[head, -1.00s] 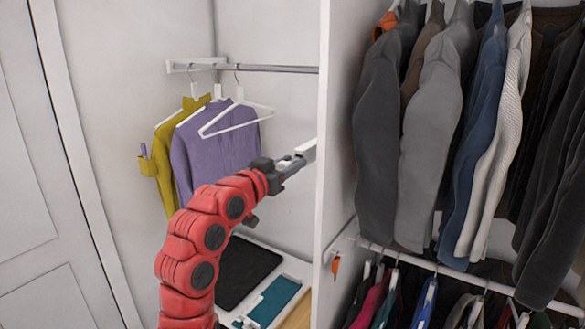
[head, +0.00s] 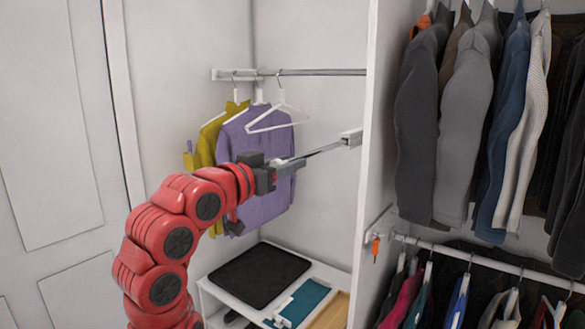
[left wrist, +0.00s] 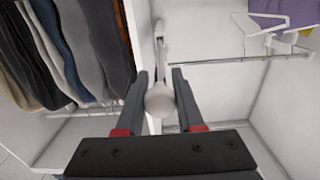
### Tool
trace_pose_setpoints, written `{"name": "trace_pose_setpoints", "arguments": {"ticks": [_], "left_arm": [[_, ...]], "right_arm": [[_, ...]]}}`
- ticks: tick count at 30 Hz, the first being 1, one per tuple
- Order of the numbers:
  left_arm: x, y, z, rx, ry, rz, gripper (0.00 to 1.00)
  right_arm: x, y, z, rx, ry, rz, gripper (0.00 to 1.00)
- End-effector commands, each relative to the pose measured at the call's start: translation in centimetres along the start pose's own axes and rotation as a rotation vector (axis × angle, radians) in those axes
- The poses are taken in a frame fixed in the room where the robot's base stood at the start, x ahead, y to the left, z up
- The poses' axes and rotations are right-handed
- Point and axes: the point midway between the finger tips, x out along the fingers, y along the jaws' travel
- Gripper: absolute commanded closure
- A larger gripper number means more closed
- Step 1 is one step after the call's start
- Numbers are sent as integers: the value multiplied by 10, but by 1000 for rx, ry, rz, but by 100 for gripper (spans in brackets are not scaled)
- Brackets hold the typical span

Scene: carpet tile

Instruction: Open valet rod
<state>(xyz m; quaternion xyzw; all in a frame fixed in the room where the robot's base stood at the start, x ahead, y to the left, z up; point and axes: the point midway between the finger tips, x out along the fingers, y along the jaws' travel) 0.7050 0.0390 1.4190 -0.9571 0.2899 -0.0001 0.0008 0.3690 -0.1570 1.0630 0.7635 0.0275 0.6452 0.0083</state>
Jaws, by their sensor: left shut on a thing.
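The valet rod (head: 322,150) is a thin metal rod coming out of a pale holder (head: 351,137) on the white divider panel. It stands out to the left, over the open space of the closet. My left gripper (head: 285,167) is shut on the outer end of the rod. In the left wrist view, the rod's rounded pale end (left wrist: 160,99) sits between the two dark fingers, and the rod runs away behind it. The fingers hide part of the rod's end in the head view. My right gripper is not in view.
A purple shirt (head: 262,190), a yellow garment (head: 208,145) and an empty white hanger (head: 280,118) hang on a rail (head: 325,72) behind the gripper. A black tray (head: 260,275) lies below. Jackets (head: 465,120) hang right of the divider panel (head: 383,190).

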Motion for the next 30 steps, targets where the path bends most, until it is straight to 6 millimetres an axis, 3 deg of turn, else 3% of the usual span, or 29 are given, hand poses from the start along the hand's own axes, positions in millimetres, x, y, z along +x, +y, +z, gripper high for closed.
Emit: {"name": "trace_pose_setpoints", "arguments": {"ticks": [10, 11, 15, 25, 30], "left_arm": [[-1, 0, 0, -1, 0, 1, 100], [-1, 0, 0, -1, 0, 1, 58], [-1, 0, 0, -1, -1, 1, 35], [-3, 0, 0, -1, 0, 1, 35], [-25, -2, 3, 1, 0, -2, 35]], "right_arm": [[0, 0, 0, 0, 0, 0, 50], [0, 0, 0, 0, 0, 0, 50], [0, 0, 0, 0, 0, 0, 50], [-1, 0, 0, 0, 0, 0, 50], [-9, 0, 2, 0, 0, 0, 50]]}}
